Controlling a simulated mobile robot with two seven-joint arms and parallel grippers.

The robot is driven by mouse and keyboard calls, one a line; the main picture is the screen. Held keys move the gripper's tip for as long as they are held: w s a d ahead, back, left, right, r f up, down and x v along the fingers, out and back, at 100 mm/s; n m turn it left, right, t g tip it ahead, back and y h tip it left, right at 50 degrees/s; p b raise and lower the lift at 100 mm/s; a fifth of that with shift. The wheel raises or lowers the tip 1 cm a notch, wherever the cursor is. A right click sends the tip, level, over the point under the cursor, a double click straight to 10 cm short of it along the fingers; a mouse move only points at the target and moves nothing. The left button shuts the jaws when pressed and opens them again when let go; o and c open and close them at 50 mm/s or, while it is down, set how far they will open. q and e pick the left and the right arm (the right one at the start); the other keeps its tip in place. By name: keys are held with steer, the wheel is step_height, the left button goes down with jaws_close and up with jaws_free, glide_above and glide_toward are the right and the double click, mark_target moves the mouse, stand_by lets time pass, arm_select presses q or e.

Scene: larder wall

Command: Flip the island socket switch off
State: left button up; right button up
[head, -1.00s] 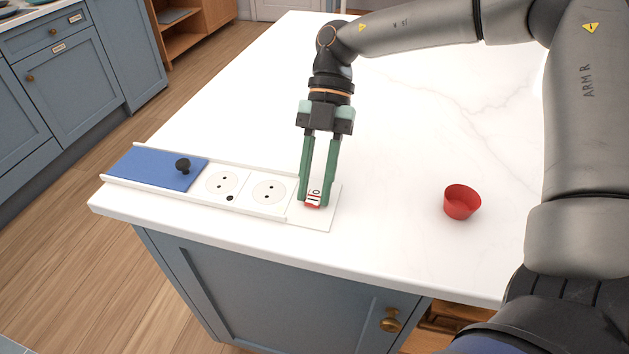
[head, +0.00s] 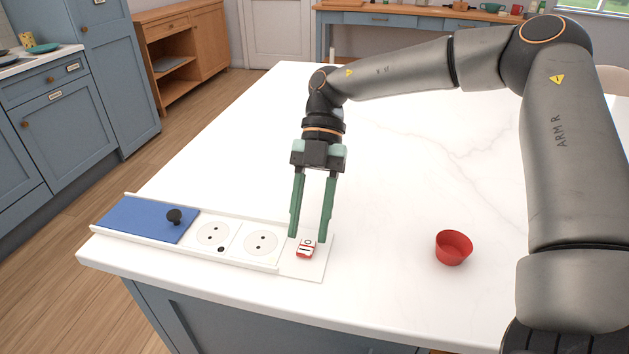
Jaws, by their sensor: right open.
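The island socket switch (head: 306,247) is a small white rocker with red edges, on a white plate at the right end of the socket strip. Its O mark is at the far end and its I mark at the near end. Red shows along the near edge; I cannot tell for sure which end is pressed. My right gripper (head: 308,238) is open and empty, pointing down with its green fingertips just above and behind the switch, one to each side. My left gripper is not in view.
The strip holds two round sockets (head: 260,241) and a blue sliding cover (head: 150,219) with a black knob (head: 175,216). A red cup (head: 453,248) stands to the right on the white worktop (head: 400,200). The worktop's near edge lies just in front of the strip.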

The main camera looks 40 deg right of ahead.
steer(key=p+v, duration=0.1)
steer(key=v, duration=0.9)
steer(key=shift+w+d+r, duration=0.15)
steer(key=shift+w+r, duration=0.05)
steer(key=shift+s, duration=0.1)
